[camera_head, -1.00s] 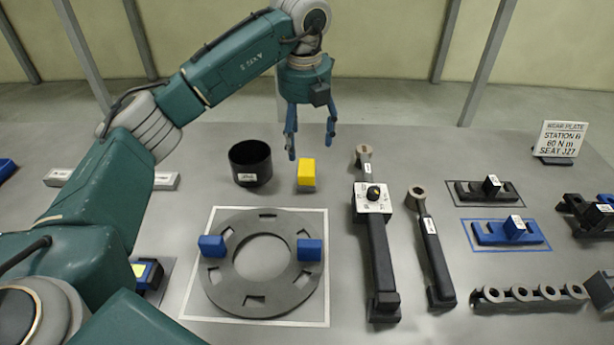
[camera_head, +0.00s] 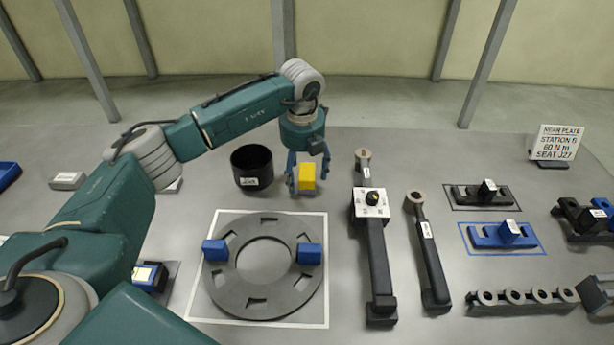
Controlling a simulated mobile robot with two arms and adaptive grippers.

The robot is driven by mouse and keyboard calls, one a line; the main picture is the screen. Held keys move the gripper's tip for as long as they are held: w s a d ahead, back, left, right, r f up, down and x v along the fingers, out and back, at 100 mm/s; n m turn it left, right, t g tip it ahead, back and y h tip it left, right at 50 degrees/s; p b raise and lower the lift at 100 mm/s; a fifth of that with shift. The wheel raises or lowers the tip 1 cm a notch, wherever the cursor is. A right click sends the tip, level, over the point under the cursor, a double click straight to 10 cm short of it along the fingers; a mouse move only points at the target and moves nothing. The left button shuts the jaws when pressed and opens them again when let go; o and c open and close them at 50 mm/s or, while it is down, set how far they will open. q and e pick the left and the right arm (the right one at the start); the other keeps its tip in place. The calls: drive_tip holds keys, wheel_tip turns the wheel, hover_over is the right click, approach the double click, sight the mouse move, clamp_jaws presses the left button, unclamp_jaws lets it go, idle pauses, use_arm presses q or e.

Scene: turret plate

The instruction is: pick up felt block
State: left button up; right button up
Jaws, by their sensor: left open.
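The yellow block (camera_head: 307,178), which I take for the felt block, stands on the grey table behind the slotted ring. My left gripper (camera_head: 305,186) has come down over it, with one blue finger on the block's left side and the other on its right. The fingers are open around the block. Whether either fingertip touches it I cannot tell. My right gripper is not in view.
A black cup (camera_head: 252,168) stands close to the left of the block. The grey slotted ring (camera_head: 262,302) with two blue blocks lies in front. A long black wrench (camera_head: 377,262) with a white dial lies to the right. A sign (camera_head: 557,143) stands at the back right.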

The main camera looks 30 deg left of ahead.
sight(304, 171)
use_arm(q)
drive_tip(key=c, duration=1.2)
drive_tip(key=shift+c, duration=0.3)
drive_tip(key=shift+r, duration=0.1)
wheel_tip(304, 171, up, 20)
drive_tip(key=b, duration=0.2)
drive_tip(key=shift+b, duration=0.35)
